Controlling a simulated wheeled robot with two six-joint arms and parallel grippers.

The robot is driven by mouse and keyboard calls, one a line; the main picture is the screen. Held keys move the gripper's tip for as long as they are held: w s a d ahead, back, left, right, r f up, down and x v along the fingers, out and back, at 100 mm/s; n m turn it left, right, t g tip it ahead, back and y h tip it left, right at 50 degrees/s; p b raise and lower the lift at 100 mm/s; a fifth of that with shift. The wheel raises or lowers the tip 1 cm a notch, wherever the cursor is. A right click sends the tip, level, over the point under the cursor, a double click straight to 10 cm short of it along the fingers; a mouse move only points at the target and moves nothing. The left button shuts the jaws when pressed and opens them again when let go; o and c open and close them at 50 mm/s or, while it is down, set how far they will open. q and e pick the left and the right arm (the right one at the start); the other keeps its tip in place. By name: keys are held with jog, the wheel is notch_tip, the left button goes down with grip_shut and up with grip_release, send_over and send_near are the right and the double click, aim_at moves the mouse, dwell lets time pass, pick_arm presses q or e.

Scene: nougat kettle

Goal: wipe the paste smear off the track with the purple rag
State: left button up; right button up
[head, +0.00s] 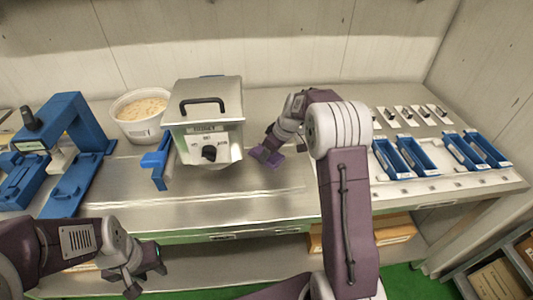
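The purple rag (266,156) is a small bunched patch on the steel bench, just right of the kettle box. My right gripper (277,145) is right above it and seems to touch it; the fingertips are too small and covered to show whether they grip it. The track appears as a long shiny metal strip (240,198) along the bench front, with faint pale streaks. I cannot make out the paste smear clearly. My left gripper (143,279) is open and empty, low in front of the bench's front edge, away from the rag.
A steel box (208,113) with a black handle and knob stands at the back. A white tub (141,113) of pale paste stands left of it. A blue press (70,135) is at the left. Several blue trays (417,156) lie at the right. My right arm crosses the bench.

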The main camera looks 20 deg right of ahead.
aim_at(280, 153)
jog(key=shift+s+d, duration=0.25)
jog(key=shift+d, duration=0.65)
jog(key=shift+s+d, duration=0.2)
jog(key=shift+d, duration=0.7)
jog(key=shift+s+d+f+b, duration=0.1)
jog(key=shift+s+d+b, duration=0.15)
jog(key=shift+d, duration=0.5)
jog(key=shift+s+d+b, duration=0.1)
jog(key=shift+d+b, duration=0.1)
jog(key=shift+d, duration=0.55)
jog(key=shift+s+d, duration=0.3)
jog(key=shift+d, duration=0.75)
jog(key=shift+s+d, duration=0.25)
jog(key=shift+d, duration=0.8)
jog(key=shift+r, duration=0.2)
jog(key=r+p, duration=0.5)
jog(key=shift+d+r, duration=0.2)
jog(key=shift+r, duration=0.1)
jog(key=shift+a+r, duration=0.15)
